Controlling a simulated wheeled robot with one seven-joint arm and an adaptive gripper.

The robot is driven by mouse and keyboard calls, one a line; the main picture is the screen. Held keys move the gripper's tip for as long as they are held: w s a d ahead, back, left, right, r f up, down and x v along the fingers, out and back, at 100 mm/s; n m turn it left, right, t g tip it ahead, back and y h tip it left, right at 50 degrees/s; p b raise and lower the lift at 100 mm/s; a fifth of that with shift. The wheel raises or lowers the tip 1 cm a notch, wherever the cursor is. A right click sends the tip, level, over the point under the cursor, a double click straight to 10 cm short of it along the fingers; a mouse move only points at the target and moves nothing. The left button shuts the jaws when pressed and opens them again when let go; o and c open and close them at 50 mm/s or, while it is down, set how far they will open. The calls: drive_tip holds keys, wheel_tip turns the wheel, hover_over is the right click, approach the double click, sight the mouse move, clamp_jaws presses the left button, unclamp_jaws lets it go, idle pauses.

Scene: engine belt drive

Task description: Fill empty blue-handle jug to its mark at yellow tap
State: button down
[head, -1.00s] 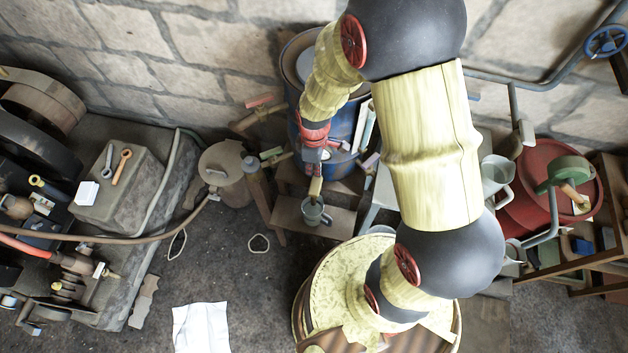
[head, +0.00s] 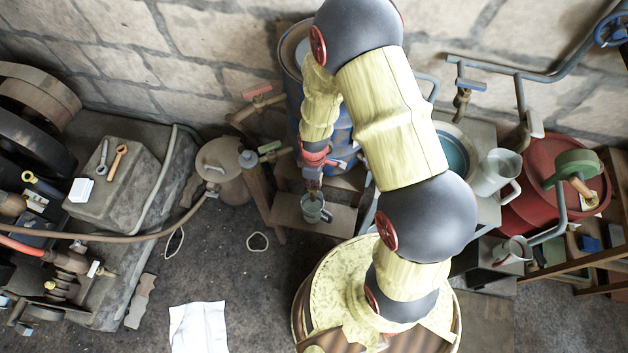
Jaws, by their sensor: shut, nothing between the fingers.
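A small grey jug (head: 311,209) stands on a low wooden shelf (head: 344,222) below the blue barrel. Its small handle looks dark, and I cannot tell its colour for sure. My gripper (head: 313,190) points down just above this jug's mouth, with its fingers together and empty. Whether it touches the rim cannot be told. A tap with a dull yellow-green handle (head: 270,147) sits left of my gripper. A pale jug (head: 494,174) stands at the right beside a round basin, and another pale jug (head: 513,251) is below it. Fill marks and liquid levels are too small to see.
The blue barrel (head: 343,142) is partly hidden behind my arm. A red drum (head: 545,190) stands at right. A white sheet (head: 198,328) lies on open floor.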

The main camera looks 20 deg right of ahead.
drive_tip(key=shift+s+a+f, duration=0.2)
drive_tip(key=shift+s+f, duration=0.05)
drive_tip(key=shift+f, duration=0.35)
drive_tip(key=shift+s+a+f, duration=0.15)
drive_tip(key=shift+s+f, duration=0.1)
drive_tip(key=shift+f, duration=0.3)
idle(6.8)
